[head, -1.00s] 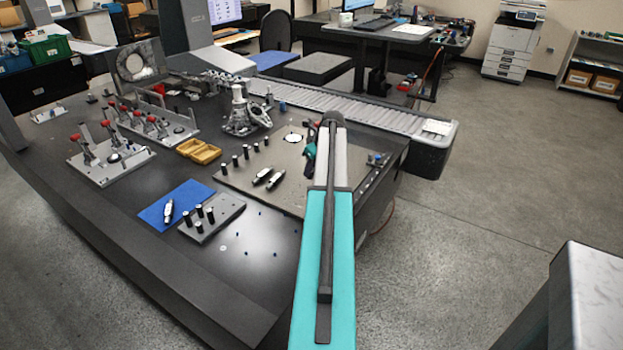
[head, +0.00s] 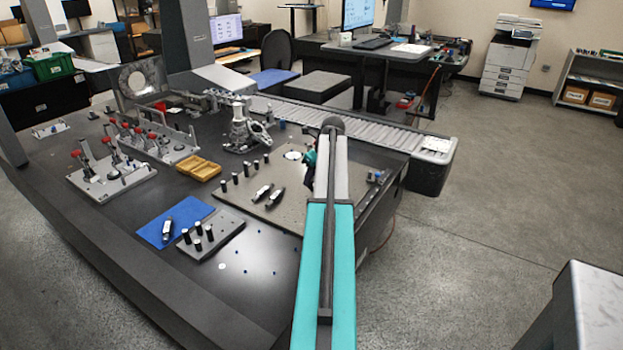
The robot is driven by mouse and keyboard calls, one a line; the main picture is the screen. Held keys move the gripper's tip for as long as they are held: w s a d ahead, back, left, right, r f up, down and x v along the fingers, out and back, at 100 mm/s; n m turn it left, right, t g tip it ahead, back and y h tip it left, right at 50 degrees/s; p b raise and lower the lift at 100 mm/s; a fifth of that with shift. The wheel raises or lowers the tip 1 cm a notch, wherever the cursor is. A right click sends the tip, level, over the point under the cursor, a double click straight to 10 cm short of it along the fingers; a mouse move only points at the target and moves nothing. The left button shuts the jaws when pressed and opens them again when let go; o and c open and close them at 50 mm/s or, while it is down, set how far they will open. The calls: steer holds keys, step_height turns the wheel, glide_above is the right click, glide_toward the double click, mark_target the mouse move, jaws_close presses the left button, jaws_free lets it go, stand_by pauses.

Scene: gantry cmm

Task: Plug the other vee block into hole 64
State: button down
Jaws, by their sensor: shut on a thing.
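My arm reaches forward over the right part of the table. Its end is behind my own links, with only a small teal and black part showing beside them, so I cannot see my gripper's fingers or what is between them. The flat grey-beige plate (head: 235,200) lies under and left of the arm, with several black upright pins (head: 245,173) along its left side and two dark hand tools (head: 262,193) on it. No vee block can be made out for certain. Hole numbers are too small to read, so hole 64 cannot be picked out.
A blue mat (head: 192,212) and a small grey block with black pegs (head: 215,232) lie at the front. Yellow trays (head: 200,168), red-handled clamp fixtures (head: 115,170) and a metal fixture (head: 243,130) stand further left and back. A roller conveyor (head: 365,132) runs behind the plate.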

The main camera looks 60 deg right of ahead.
steer(key=shift+a, duration=0.1)
steer(key=w+a+n+g+y, duration=0.15)
steer(key=w+a+n, duration=0.35)
steer(key=a, duration=0.6)
steer(key=w+a+n+y, duration=0.2)
steer(key=w+a+n, duration=0.2)
steer(key=w+a, duration=0.55)
steer(key=w+a+n+y, duration=0.1)
steer(key=w+a+n, duration=0.35)
steer(key=a, duration=0.75)
steer(key=a+r+n+g, duration=0.1)
steer(key=a+n, duration=0.6)
steer(key=a, duration=1.1)
steer(key=a+r+n+g, duration=0.2)
steer(key=a+n+g, duration=0.2)
steer(key=a, duration=1.5)
steer(key=n, duration=0.3)
steer(key=shift+s+n+g, duration=0.35)
